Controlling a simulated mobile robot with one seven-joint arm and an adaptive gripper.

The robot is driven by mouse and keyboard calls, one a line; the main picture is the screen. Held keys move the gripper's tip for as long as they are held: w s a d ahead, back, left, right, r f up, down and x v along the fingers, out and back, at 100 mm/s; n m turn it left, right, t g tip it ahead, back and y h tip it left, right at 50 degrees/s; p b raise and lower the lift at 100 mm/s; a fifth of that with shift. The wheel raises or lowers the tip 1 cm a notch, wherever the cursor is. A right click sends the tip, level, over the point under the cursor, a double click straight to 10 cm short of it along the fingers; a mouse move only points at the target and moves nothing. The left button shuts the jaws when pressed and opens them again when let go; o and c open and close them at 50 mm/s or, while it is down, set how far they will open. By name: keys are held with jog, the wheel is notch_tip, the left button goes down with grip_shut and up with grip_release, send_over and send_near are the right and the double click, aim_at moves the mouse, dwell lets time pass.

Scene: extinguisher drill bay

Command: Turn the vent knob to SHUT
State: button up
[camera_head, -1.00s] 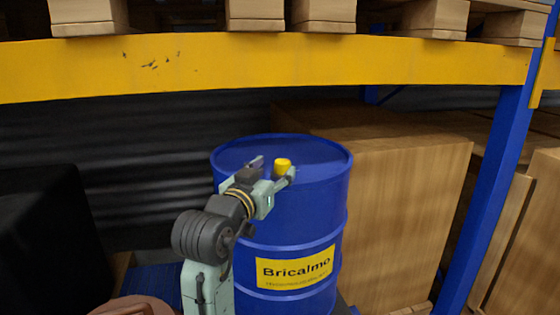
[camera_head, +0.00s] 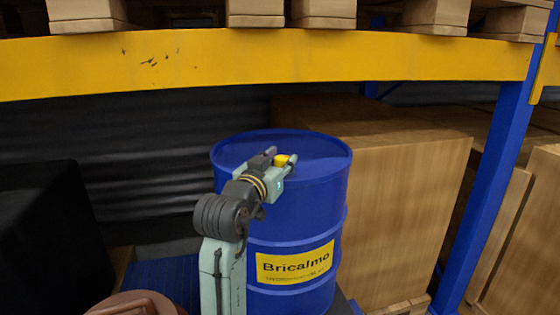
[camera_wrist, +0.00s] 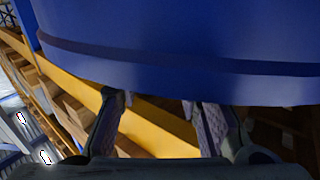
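A small yellow knob (camera_head: 281,160) stands on the top of a blue drum (camera_head: 318,205) in the head view. The drum carries a yellow label reading Bricalmo. My gripper (camera_head: 282,155) is at the drum top, with its two fingers seen on either side of the knob. In the wrist view my gripper (camera_wrist: 155,98) has its fingers clearly apart, below the drum's blue rim (camera_wrist: 180,65). I cannot make out the knob there, and I cannot tell whether the fingers touch it. No SHUT marking is legible.
A yellow rack beam (camera_head: 250,65) crosses above the drum, with wooden pallets over it. A large wooden crate (camera_head: 400,210) stands close at the drum's right, beside a blue upright (camera_head: 497,165). A black block (camera_head: 40,230) is at the left.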

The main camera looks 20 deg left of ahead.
jog(key=c, duration=0.6)
jog(key=shift+d+y, duration=0.1)
jog(key=shift+y, duration=0.2)
jog(key=n+y, duration=0.1)
jog(key=n+y+p, duration=0.1)
jog(key=y, duration=0.1)
jog(key=shift+d+r+n, duration=0.1)
jog(key=shift+d+n, duration=0.2)
jog(key=n+g+y, duration=0.1)
jog(key=y, duration=0.1)
jog(key=n+g+y+p, duration=0.1)
jog(key=n+y, duration=0.1)
jog(key=n+g+y, duration=0.1)
jog(key=y, duration=0.1)
jog(key=shift+w+d+y, duration=0.25)
jog(key=shift+d+y, duration=0.05)
jog(key=shift+y, duration=0.1)
jog(key=n+g+y, duration=0.5)
jog(key=shift+w+d, duration=0.15)
jog(key=shift+w, duration=0.05)
jog(key=n+g+y, duration=0.1)
jog(key=n+g, duration=0.1)
jog(key=g, duration=0.1)
jog(key=n+g+y+b, duration=0.1)
jog(key=n+g, duration=0.1)
jog(key=g, duration=0.1)
jog(key=shift+w+n+g+y, duration=0.2)
jog(key=shift+n+g+y, duration=0.1)
jog(key=shift+n+y, duration=0.1)
jog(key=shift+g, duration=0.3)
